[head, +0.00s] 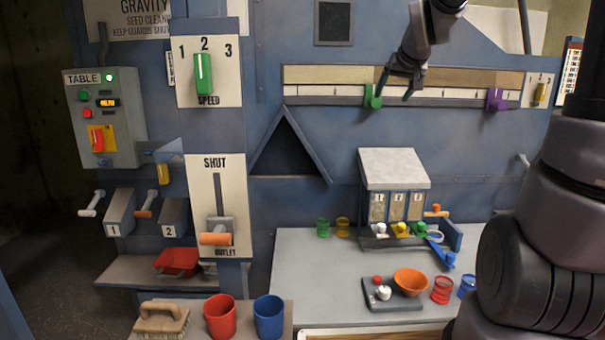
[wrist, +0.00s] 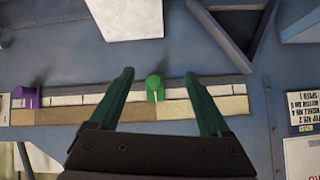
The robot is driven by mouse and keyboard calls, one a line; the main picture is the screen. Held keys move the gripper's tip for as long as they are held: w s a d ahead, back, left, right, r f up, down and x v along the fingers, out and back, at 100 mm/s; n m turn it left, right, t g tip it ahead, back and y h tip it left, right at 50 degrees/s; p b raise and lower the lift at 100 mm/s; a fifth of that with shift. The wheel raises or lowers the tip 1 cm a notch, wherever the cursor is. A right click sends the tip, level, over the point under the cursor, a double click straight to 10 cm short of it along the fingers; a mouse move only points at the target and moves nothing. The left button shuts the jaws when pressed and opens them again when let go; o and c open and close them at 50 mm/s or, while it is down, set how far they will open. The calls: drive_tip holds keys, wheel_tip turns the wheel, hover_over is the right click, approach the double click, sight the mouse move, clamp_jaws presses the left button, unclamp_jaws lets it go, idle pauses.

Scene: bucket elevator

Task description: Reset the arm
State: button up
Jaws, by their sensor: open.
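My gripper (head: 396,88) is in front of the long slider scale (head: 440,97) on the upper part of the blue machine panel. In the wrist view my gripper (wrist: 167,100) has its two fingers spread apart, with a green slider knob (wrist: 155,88) showing between them and nothing held. The green slider knob (head: 372,96) is at the left finger in the head view; whether they touch cannot be told. A purple slider knob (head: 495,99) sits farther right on the same scale. My arm reaches in from the top.
A white-topped dispenser (head: 393,168) stands on the grey table (head: 300,260) below. A scale with an orange bowl (head: 410,282) and coloured cups are at the front. A triangular opening (head: 288,150) is left of the dispenser. Levers (head: 215,238) stick out at left.

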drive_tip(key=s+f+m+g+y, duration=0.2)
drive_tip(key=s+f+g, duration=0.1)
drive_tip(key=s, duration=2.3)
drive_tip(key=shift+s+a, duration=0.25)
drive_tip(key=shift+a, duration=0.2)
